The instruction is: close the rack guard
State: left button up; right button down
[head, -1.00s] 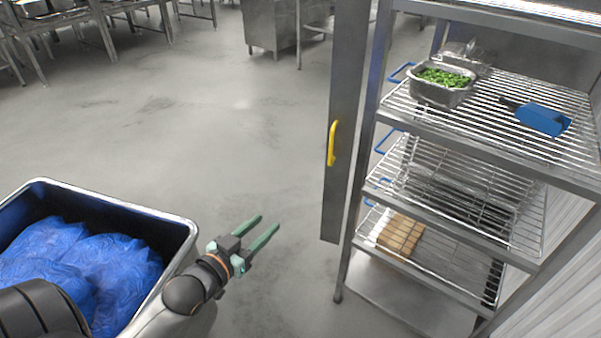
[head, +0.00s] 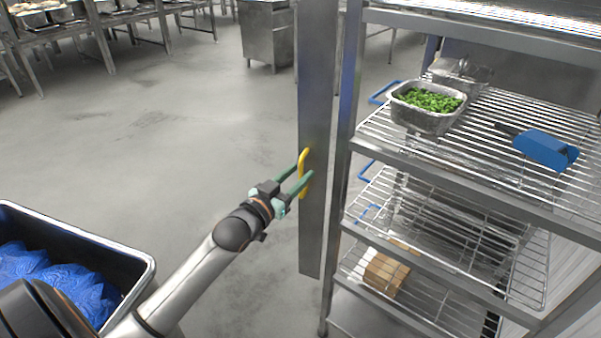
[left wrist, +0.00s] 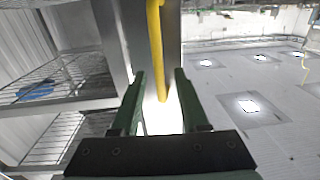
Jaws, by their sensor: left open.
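The rack guard (head: 316,120) is a tall narrow metal panel beside the left front post of the rack (head: 343,150), standing open. Its yellow handle (head: 303,160) is on the panel's left part. My left gripper (head: 303,178) is open at the handle, with its green fingers reaching to its lower part. In the left wrist view, the yellow handle (left wrist: 156,50) runs down between the two open fingers (left wrist: 158,95). I cannot tell whether the fingers touch it. My right gripper is not in view.
The rack's wire shelves hold a metal pan of green food (head: 428,105), a blue scoop (head: 545,148) and a brown box (head: 385,272). A dark bin with blue bags (head: 120,252) stands at the lower left. Open grey floor lies behind my left arm.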

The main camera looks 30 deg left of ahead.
pick_arm(q)
jog(key=shift+w, duration=0.7)
grip_shut()
dwell(1.1)
